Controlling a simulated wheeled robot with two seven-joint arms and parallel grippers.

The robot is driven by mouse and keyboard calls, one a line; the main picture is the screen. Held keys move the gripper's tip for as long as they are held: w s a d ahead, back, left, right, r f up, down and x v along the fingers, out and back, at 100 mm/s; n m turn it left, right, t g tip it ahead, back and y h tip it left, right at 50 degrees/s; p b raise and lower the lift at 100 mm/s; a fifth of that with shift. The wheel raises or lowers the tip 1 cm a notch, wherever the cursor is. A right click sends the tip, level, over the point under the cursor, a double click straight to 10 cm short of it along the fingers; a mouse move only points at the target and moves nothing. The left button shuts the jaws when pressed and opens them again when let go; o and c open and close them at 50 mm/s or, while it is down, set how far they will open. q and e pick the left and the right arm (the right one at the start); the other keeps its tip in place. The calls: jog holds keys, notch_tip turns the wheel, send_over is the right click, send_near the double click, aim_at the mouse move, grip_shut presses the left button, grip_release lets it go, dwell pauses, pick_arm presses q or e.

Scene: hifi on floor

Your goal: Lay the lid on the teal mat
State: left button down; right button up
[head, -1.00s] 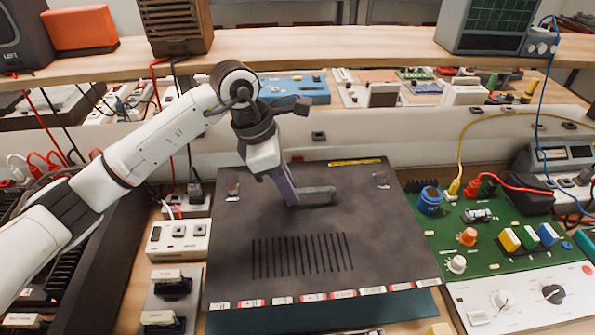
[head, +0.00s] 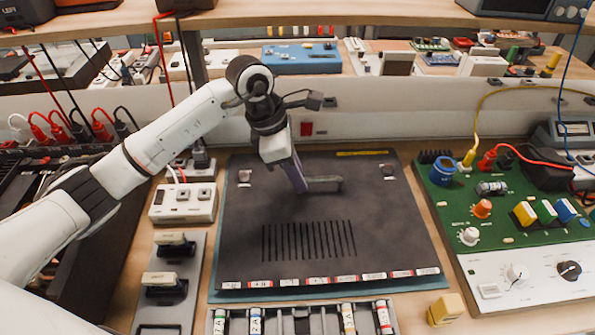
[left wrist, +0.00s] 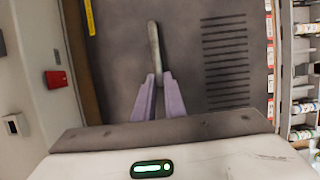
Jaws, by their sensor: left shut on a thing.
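The lid (head: 305,215) is a dark grey panel with a row of slots, a bar handle and small labels along its front edge. My left gripper (head: 303,187) is shut on the lid's handle (head: 325,184); the left wrist view shows both purple fingers (left wrist: 153,80) closed on the handle's end. The teal mat (head: 432,292) lies under the lid and shows as a thin border at the left, front and right. The lid looks flat over it; I cannot tell whether they touch. My right gripper is not in view.
A tray of labelled cylinders (head: 300,318) stands in front of the mat, with a yellow block (head: 445,308) beside it. A green circuit board (head: 500,205) is to the right. A white socket strip (head: 183,203) and a switch panel (head: 165,285) are to the left.

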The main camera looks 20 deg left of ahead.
pick_arm(q)
jog(key=shift+f+b, duration=0.3)
jog(key=shift+f, duration=0.05)
dwell(0.5)
jog(key=c, duration=1.7)
grip_release()
jog(key=shift+c, duration=0.2)
jog(key=v, duration=1)
jog(key=shift+r+b, duration=0.2)
jog(key=shift+b, duration=0.2)
